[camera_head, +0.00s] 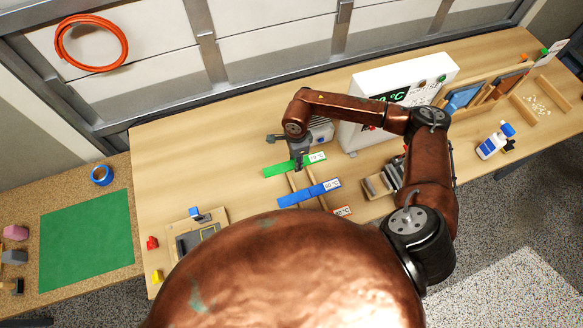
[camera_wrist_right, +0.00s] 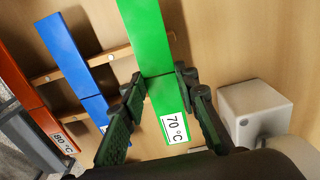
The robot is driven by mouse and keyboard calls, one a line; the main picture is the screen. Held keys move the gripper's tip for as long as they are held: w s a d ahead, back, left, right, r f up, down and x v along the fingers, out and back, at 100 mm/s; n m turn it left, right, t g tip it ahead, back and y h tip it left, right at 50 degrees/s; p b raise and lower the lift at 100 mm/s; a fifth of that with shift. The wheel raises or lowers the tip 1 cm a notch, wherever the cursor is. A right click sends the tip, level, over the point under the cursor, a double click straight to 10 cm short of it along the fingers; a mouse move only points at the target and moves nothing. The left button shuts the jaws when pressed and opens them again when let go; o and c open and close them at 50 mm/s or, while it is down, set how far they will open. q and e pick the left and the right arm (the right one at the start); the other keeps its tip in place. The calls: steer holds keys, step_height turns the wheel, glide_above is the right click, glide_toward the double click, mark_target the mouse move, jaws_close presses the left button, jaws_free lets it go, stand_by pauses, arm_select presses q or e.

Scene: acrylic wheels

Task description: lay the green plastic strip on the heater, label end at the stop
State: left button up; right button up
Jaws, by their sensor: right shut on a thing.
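The green plastic strip (camera_head: 281,169) has a white "70 °C" label at its right end. In the right wrist view the strip (camera_wrist_right: 148,38) runs between my right fingertips (camera_wrist_right: 162,82), label end towards the wrist. My right gripper (camera_head: 299,163) is shut on it near the label, over the wooden rails (camera_head: 317,187). I cannot tell whether the strip touches the rails. A white cabinet (camera_head: 360,87) with a green "°C" display stands behind; my right arm partly covers it. I cannot tell which part is the heater or its stop. My left gripper is out of view.
A blue strip (camera_head: 295,198) lies on the rails beside the green one, with a red "80 °C" strip (camera_wrist_right: 20,78) beyond. A small pale box (camera_wrist_right: 255,108) is close to my right fingers. A board with a dark plate (camera_head: 189,243) lies at front left. The table's left is mostly clear.

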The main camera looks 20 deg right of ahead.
steer(key=shift+r, duration=0.35)
steer(key=shift+r, duration=0.1)
steer(key=shift+r+p, duration=0.55)
steer(key=shift+r, duration=1.1)
